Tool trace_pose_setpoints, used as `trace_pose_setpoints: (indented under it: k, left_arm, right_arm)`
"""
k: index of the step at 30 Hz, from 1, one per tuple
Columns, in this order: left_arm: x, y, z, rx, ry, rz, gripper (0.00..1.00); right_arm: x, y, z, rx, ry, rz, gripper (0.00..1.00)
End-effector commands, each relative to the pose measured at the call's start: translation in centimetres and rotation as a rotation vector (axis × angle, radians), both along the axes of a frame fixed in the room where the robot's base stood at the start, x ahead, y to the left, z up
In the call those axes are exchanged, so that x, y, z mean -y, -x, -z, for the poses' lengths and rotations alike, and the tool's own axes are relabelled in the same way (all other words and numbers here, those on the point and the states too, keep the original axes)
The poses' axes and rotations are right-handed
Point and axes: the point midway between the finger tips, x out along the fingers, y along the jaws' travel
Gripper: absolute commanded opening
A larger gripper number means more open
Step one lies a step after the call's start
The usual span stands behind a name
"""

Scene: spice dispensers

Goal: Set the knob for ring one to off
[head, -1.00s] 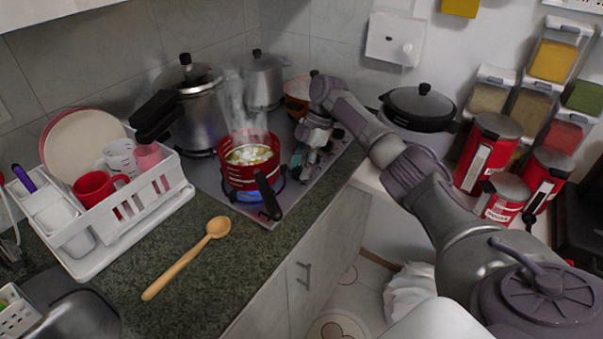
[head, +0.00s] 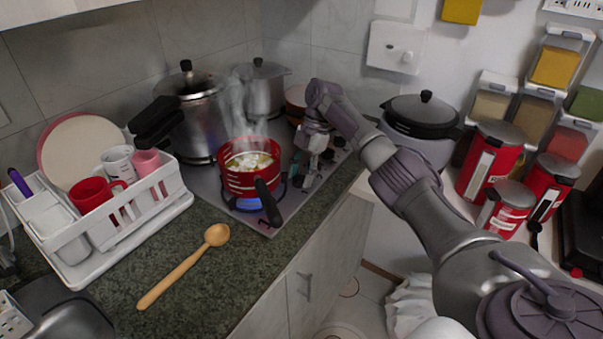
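The stove (head: 268,221) has a strip of dark knobs (head: 338,141) along its right edge. A blue flame (head: 248,204) burns on the ring under a red pot (head: 240,184). The pot holds steaming pale food. A mark like a "1" shows on the stove's front corner. My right gripper (head: 309,172) points down over the knob strip, just right of the red pot. Its fingers are small and dark here, and I cannot tell whether they are open or touch a knob. It hides part of the strip. My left gripper is out of view.
The red pot's black handle (head: 268,202) sticks out toward the front edge. Metal pots (head: 193,125) stand behind it. A wooden spoon (head: 185,268) lies on the counter beside a white dish rack (head: 130,222). A dark-lidded cooker (head: 420,125) and red canisters (head: 490,165) stand at right.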

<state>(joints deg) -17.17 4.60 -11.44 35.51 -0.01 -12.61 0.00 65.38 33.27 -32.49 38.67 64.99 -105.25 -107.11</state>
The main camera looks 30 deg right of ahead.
Motion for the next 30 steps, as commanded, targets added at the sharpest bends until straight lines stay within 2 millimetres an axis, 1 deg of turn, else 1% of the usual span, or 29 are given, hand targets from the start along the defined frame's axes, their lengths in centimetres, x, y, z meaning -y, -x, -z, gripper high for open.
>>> trace_pose_setpoints:
  k: [1,3,11,14,17,20,27,30]
  left_arm:
    - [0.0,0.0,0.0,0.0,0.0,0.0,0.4]
    - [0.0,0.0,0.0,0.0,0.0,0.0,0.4]
    - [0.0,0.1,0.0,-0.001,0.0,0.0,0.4]
    - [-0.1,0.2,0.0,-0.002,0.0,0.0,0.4]
    - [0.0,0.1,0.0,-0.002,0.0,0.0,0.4]
    - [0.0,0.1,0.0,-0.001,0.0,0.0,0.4]
    - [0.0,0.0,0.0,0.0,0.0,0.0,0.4]
    - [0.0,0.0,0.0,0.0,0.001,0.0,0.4]
  right_arm:
    - [0.0,0.0,0.0,0.0,0.0,0.0,0.56]
    - [0.0,0.0,0.0,0.001,0.0,0.0,0.65]
    - [0.1,-0.1,-0.1,0.002,-0.001,0.002,0.65]
    - [0.2,-0.1,-0.5,0.004,0.0,0.003,0.65]
    - [0.6,-0.3,-1.6,0.006,0.0,0.004,0.65]
    - [1.3,-0.4,-3.4,0.007,-0.002,0.004,0.65]
    - [3.5,-0.9,-9.0,0.005,-0.002,0.005,0.65]
    - [3.8,-1.1,-9.6,0.004,-0.003,0.005,0.65]
